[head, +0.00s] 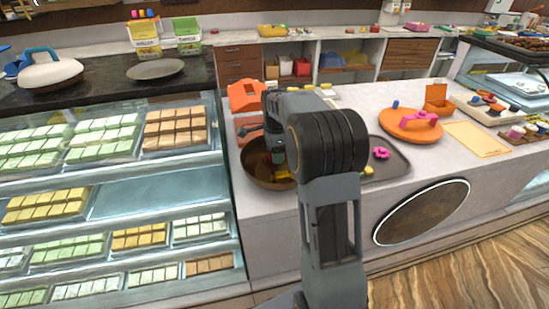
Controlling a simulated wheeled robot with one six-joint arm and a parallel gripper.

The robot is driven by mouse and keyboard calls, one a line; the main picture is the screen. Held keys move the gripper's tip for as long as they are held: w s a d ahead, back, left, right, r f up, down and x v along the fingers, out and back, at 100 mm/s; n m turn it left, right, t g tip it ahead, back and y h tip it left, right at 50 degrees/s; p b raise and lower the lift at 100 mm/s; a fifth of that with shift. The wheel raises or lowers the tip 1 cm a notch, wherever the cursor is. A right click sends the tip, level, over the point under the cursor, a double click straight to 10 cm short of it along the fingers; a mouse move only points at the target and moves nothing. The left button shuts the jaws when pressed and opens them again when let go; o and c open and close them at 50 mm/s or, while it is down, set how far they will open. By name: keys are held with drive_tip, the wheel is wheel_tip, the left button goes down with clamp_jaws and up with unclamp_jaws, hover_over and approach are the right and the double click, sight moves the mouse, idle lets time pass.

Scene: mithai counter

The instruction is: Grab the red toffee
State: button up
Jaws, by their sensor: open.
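I cannot pick out a red toffee for certain; it may be hidden by my arm or inside the brown bowl (256,181). The bowl stands at the left end of the white counter. My gripper (274,153) points down over the bowl and is open, its fingers small and dark in the head view. A small yellow piece (283,171) shows at the bowl's right side. A pink flower-shaped piece (381,153) lies on the grey tray (398,166), right of my arm.
An orange weighing-scale-like object (246,97) stands behind the bowl. A glass sweets case (160,190) borders the counter on the left.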

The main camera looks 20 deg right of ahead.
drive_tip(key=shift+f, duration=0.35)
drive_tip(key=c, duration=1)
drive_tip(key=shift+r, duration=0.1)
